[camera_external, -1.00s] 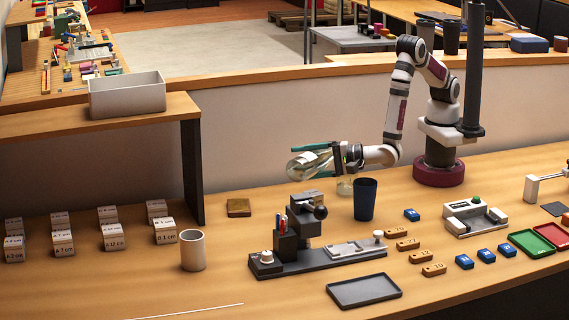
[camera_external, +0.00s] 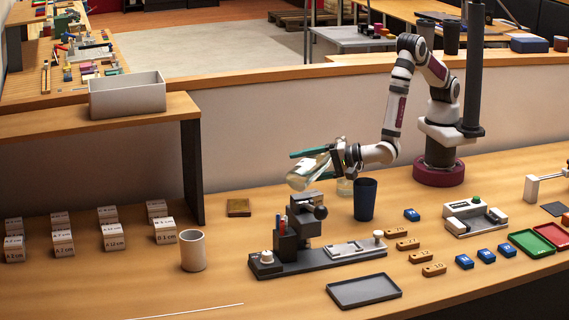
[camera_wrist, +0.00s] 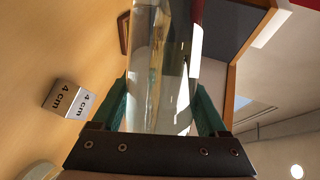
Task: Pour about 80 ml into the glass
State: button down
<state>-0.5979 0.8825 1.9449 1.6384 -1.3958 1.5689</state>
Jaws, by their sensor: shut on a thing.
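My gripper (camera_external: 312,165) is shut on a clear vessel (camera_external: 303,177) and holds it in the air above and behind the dark device. The vessel is tilted, its left end lower than its right. In the wrist view the vessel (camera_wrist: 160,65) lies between my green fingers, with a pale yellowish area inside; I cannot tell the liquid level. No stream of liquid is distinguishable.
The dark blue cup (camera_external: 365,200) and the dark device (camera_external: 300,240) stand close by. A white cup (camera_external: 192,250), a wooden block (camera_external: 239,207) and a black tray (camera_external: 363,291) are farther off. Labelled white blocks (camera_external: 112,236) stand at left.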

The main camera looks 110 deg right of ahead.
jog(key=shift+w+f+n, duration=0.1)
jog(key=shift+f+n, duration=0.1)
jog(key=shift+n, duration=0.2)
jog(key=shift+g, duration=0.3)
dwell(1.3)
jog(key=shift+s+d+f+n+g, duration=0.15)
jog(key=shift+s+d+n+g, duration=0.15)
jog(key=shift+s+n+g, duration=0.3)
jog(key=shift+s+d+f+n+g+h, duration=0.65)
jog(key=shift+s+d+f+n, duration=0.2)
jog(key=shift+s+n, duration=0.2)
jog(key=shift+s+d+r+n+g+h, duration=0.15)
jog(key=shift+s+d+r+n+g, duration=0.15)
jog(key=shift+r+n+g, duration=0.25)
jog(key=shift+s+d+r+n+g+h, duration=0.1)
jog(key=shift+s+d+r+n+g, duration=0.15)
jog(key=shift+r, duration=0.35)
jog(key=shift+s+d+r+n+g+h, duration=0.3)
jog(key=shift+s+n+g+h, duration=0.15)
jog(key=shift+n, duration=0.25)
jog(key=shift+s+d+r+n+g+h, duration=0.25)
jog(key=shift+s+d+n+g+h, duration=0.15)
jog(key=shift+n+g, duration=0.25)
jog(key=shift+s+d+r+n+g+h, duration=0.3)
jog(key=shift+s+n+g, duration=0.2)
jog(key=shift+n, duration=0.2)
